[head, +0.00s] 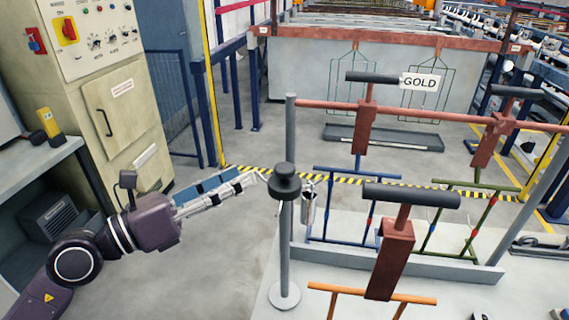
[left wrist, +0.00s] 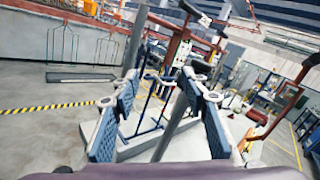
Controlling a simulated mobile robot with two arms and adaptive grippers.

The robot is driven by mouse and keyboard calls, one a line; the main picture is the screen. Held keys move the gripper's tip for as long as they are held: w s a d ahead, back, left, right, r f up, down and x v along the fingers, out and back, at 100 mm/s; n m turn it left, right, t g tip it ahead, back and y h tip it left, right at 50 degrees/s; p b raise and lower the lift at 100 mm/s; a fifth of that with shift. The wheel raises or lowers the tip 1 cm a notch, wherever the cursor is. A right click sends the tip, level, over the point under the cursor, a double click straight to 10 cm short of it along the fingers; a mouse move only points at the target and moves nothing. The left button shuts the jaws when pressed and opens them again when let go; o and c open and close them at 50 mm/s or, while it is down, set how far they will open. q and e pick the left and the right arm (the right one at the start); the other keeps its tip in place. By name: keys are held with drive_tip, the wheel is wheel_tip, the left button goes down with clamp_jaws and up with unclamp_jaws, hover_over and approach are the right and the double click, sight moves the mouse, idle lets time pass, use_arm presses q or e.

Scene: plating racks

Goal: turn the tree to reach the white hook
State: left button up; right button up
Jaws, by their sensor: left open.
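The tree is a slim grey post (head: 285,243) with a black round cap (head: 284,182) and a round foot (head: 285,296). A silvery cylinder (head: 308,207) hangs beside its top on the right. A small pale hook-like shape shows left of the cap, beside the fingertips; I cannot tell if it is the white hook. My left gripper (head: 250,180) is open and empty, just left of the cap, apparently apart from it. My right gripper is not in view.
A beige control cabinet (head: 125,110) stands at left. The floor (head: 222,265) left of the tree is clear.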

sight(285, 167)
use_arm(q)
drive_tip(key=s+d+r+m+g, duration=0.1)
drive_tip(key=s+d+r+m, duration=0.1)
drive_tip(key=s+r+m, duration=0.15)
drive_tip(key=shift+m, duration=0.75)
drive_tip(key=d+p, duration=0.1)
drive_tip(key=d, duration=0.1)
drive_tip(key=w+d+p, duration=0.1)
drive_tip(key=d+p, duration=0.1)
drive_tip(key=w+d+p, duration=0.1)
drive_tip(key=d, duration=0.1)
drive_tip(key=shift+w+d+r, duration=0.1)
drive_tip(key=shift+d+r, duration=0.05)
drive_tip(key=shift+d, duration=0.2)
drive_tip(key=shift+w+d+p, duration=0.2)
drive_tip(key=shift+d+p, duration=0.1)
drive_tip(key=shift+d, duration=0.05)
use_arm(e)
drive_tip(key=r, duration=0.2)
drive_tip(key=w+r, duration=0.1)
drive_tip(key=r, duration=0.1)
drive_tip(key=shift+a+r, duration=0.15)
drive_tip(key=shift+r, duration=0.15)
use_arm(q)
drive_tip(key=shift+c, duration=0.3)
drive_tip(key=c, duration=1)
clamp_jaws()
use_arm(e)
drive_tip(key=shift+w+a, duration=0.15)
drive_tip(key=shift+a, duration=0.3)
